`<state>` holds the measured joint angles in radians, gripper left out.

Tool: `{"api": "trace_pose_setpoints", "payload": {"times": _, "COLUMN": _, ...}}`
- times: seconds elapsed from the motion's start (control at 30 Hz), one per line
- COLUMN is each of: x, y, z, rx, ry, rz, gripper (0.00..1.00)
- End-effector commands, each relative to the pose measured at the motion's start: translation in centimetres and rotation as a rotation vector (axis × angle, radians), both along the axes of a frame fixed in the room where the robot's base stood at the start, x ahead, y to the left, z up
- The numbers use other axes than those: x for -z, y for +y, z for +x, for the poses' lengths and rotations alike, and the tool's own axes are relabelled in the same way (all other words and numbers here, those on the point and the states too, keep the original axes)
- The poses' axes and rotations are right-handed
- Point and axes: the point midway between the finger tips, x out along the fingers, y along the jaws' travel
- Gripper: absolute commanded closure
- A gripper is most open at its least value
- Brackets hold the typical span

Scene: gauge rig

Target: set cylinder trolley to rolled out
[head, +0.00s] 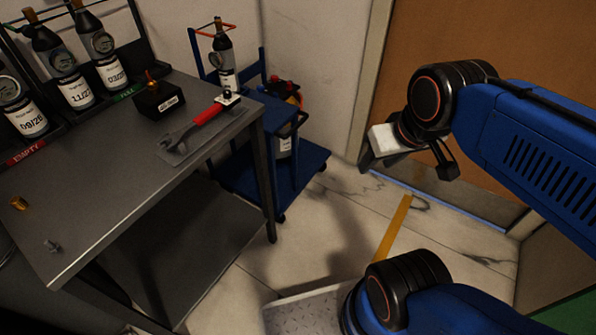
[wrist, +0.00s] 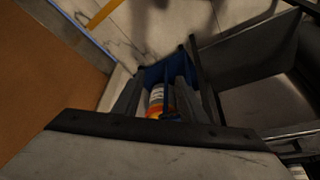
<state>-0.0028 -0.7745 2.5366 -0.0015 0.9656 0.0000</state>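The blue cylinder trolley (head: 313,160) stands on the floor against the wall, just beyond the right end of the bench, which hides part of it. A cylinder with an orange-red top (head: 286,92) stands on it, largely hidden behind its blue frame. The trolley also shows in the wrist view (wrist: 182,66), with an orange-collared, white-labelled cylinder (wrist: 156,96). My gripper (head: 408,168) is open and empty, with its fingers spread. It is in the air to the right of the trolley, apart from it. In the wrist view the trolley appears between the fingers (wrist: 157,90).
The grey bench (head: 110,190) carries a red-handled wrench (head: 200,122), a black box (head: 158,98) and a rack of cylinders (head: 75,90). A yellow floor strip (head: 393,230) lies right of the trolley. The floor between is clear. A brown door (head: 430,40) stands behind my arm.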

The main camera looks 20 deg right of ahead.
Motion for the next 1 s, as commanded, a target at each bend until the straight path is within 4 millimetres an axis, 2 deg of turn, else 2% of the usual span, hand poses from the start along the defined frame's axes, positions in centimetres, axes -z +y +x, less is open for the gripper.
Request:
{"api": "trace_pose_setpoints", "payload": {"times": 0.47, "x": 0.0, "y": 0.0, "z": 0.0, "rx": 0.000, "ry": 0.000, "rz": 0.000, "gripper": 0.62}}
{"api": "trace_pose_setpoints", "payload": {"times": 0.53, "x": 0.0, "y": 0.0, "z": 0.0, "rx": 0.001, "ry": 0.000, "rz": 0.000, "gripper": 0.69}}
{"api": "trace_pose_setpoints", "payload": {"times": 0.63, "x": -0.3, "y": 0.1, "z": 0.5, "rx": 0.011, "ry": 0.005, "rz": 0.007, "gripper": 0.69}}
{"api": "trace_pose_setpoints", "payload": {"times": 0.77, "x": -1.4, "y": 0.4, "z": 2.3, "rx": 0.059, "ry": 0.025, "rz": 0.038, "gripper": 0.69}}
{"api": "trace_pose_setpoints", "payload": {"times": 1.0, "x": -4.0, "y": 1.3, "z": 8.2, "rx": 0.218, "ry": 0.084, "rz": 0.126, "gripper": 0.69}}
